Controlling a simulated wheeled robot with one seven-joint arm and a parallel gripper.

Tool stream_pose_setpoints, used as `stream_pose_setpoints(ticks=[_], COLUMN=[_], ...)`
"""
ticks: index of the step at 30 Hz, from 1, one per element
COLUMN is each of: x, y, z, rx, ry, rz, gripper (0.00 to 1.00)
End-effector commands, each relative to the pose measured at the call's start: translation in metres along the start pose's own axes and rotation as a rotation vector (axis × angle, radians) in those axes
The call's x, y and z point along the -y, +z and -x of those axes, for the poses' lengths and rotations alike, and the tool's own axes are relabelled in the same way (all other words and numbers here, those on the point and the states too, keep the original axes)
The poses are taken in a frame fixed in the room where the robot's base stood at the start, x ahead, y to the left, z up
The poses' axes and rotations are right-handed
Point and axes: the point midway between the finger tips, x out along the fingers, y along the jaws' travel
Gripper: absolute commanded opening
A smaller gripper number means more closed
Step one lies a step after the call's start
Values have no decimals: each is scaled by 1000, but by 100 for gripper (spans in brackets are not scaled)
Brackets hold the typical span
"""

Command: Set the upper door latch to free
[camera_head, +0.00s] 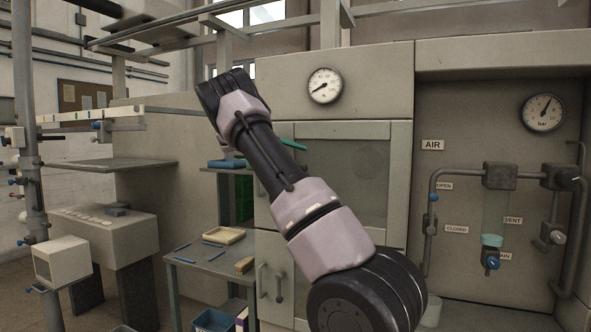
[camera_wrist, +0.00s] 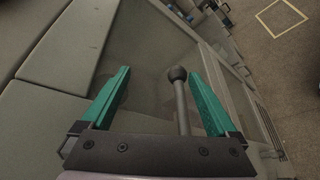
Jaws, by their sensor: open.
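My gripper (camera_wrist: 159,71) is open, its two teal fingers spread apart in the wrist view. A grey lever with a dark ball knob (camera_wrist: 177,73), apparently the upper door latch, shows between the fingers, nearer the right one. I see no contact with either finger. The lever's base is hidden behind the gripper body. In the head view, one teal finger (camera_head: 293,144) shows beside my arm, at the left edge of the upper door (camera_head: 385,150). My arm covers part of that door and hides the latch there.
A small table (camera_head: 215,268) with a tray (camera_head: 224,236) and blue sticks stands left of the cabinet. Pipes and valves (camera_head: 491,262) fill the recess at right. A gauge (camera_head: 325,86) sits above the door.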

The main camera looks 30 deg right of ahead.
Motion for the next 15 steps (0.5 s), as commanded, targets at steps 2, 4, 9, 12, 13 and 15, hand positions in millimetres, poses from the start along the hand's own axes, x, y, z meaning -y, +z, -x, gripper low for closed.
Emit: stream_pose_setpoints(ticks=[2,4,9,12,13,15], x=[-24,-34,-48,-51,-51,-51], y=[11,17,26,28,28,28], z=[4,7,12,13,13,14], rx=[-3,-2,-1,0,1,1], ry=[17,15,13,12,12,11], rz=[-15,-15,-11,-9,-9,-8], gripper=[48,48,48,48,48,48])
